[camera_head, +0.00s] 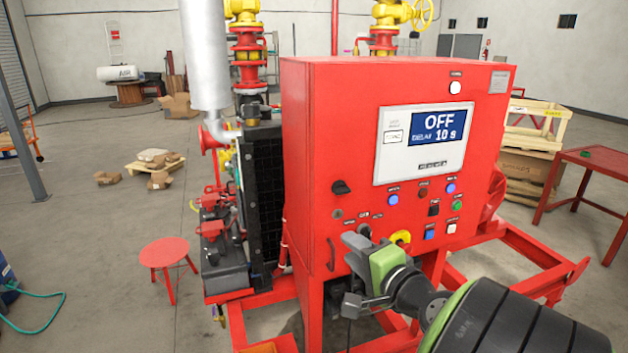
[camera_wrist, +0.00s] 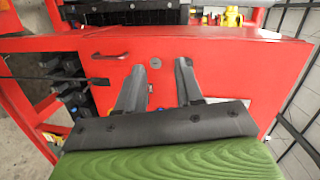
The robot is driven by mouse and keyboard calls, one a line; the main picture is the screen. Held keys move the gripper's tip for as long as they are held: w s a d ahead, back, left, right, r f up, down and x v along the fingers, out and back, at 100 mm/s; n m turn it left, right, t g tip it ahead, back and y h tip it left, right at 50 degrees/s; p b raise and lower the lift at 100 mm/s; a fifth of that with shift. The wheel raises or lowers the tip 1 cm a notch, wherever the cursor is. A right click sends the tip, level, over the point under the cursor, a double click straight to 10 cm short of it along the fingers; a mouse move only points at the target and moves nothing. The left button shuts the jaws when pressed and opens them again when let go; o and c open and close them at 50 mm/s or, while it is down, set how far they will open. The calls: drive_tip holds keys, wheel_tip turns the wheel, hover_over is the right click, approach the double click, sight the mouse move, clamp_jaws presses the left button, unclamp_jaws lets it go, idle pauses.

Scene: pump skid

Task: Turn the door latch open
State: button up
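The red control cabinet (camera_head: 305,140) stands with its door shut. On the door's left side are a black rotary handle (camera_head: 341,187), a small round lock (camera_head: 337,213) and a red pull handle (camera_head: 330,255). I cannot tell for certain which is the latch. The wrist view is turned sideways; it shows the pull handle (camera_wrist: 110,55) and the round lock (camera_wrist: 155,63). My gripper (camera_head: 352,273) is open and empty in front of the lower door, apart from these parts. In the wrist view its fingers (camera_wrist: 158,80) stand either side of the lock. The rotary handle is not seen there.
The door carries a screen (camera_head: 437,133) reading OFF, several buttons and a yellow-ringed knob (camera_head: 401,238) close to my gripper. Red skid rails (camera_head: 525,255) run below right. A red stool (camera_head: 168,252) stands at left. The floor between stool and pallet is clear.

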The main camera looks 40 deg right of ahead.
sight(344, 193)
drive_tip(key=s+d+r+m+t+h, duration=0.1)
drive_tip(key=s+d+r+m+h, duration=0.2)
drive_tip(key=d, duration=0.1)
drive_tip(key=p+x, duration=0.6)
drive_tip(key=x, duration=1)
drive_tip(key=shift+r, duration=0.15)
drive_tip(key=shift+c, duration=0.3)
clamp_jaws()
